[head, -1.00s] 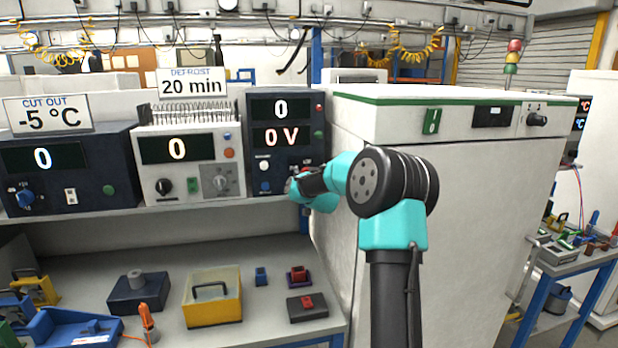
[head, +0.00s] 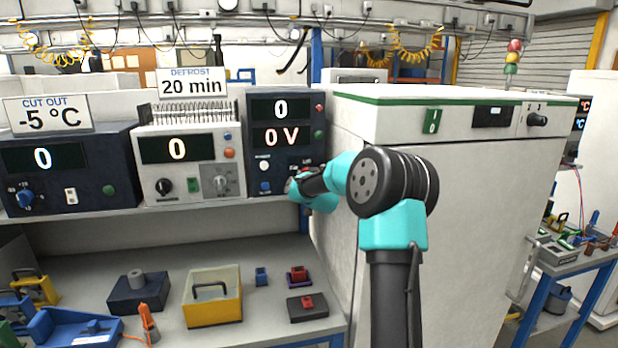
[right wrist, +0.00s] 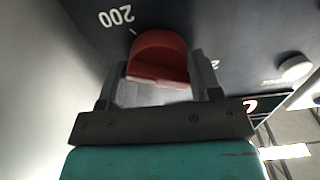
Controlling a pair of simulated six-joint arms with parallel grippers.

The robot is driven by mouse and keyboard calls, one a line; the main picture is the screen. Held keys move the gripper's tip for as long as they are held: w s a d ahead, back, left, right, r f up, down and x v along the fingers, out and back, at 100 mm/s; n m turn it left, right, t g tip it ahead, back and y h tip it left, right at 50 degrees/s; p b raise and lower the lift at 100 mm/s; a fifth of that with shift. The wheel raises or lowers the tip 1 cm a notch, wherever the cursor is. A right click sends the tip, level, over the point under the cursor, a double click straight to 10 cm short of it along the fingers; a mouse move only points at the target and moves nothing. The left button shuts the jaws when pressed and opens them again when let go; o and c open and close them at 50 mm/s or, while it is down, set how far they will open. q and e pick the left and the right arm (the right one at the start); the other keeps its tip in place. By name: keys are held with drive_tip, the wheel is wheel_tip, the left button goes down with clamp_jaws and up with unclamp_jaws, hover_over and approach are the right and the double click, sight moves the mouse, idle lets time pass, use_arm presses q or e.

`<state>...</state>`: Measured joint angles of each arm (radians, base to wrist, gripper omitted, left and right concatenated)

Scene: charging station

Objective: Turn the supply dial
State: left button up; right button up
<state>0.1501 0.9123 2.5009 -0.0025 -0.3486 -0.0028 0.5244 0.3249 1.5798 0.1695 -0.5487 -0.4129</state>
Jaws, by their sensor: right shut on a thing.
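The supply unit (head: 284,108) is a dark box at the right end of the shelf, reading "0" and "0 V". Its red supply dial (right wrist: 160,55) shows in the right wrist view between the two fingers, with a "200" mark on the panel up and left of it. My right gripper (right wrist: 160,78) is shut on the red dial, one finger on each side. In the head view the right gripper (head: 297,182) is at the lower right of the unit's panel, and my wrist hides most of the dial. My left gripper is not in view.
A white timer unit (head: 187,163) and a dark unit reading "0" (head: 90,185) stand to the left on the shelf. A large white cabinet (head: 470,160) stands close on the right. A yellow box (head: 213,312) and small parts lie on the bench below.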

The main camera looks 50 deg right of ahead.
drive_tip(key=n, duration=0.5)
drive_tip(key=shift+a+n, duration=0.1)
drive_tip(key=shift+n, duration=0.2)
drive_tip(key=n, duration=0.4)
drive_tip(key=shift+w+f+n, duration=0.1)
drive_tip(key=shift+n, duration=0.3)
drive_tip(key=o, duration=0.9)
drive_tip(key=shift+o, duration=0.2)
drive_tip(key=shift+a, duration=0.15)
drive_tip(key=v, duration=1.7)
drive_tip(key=shift+s, duration=0.2)
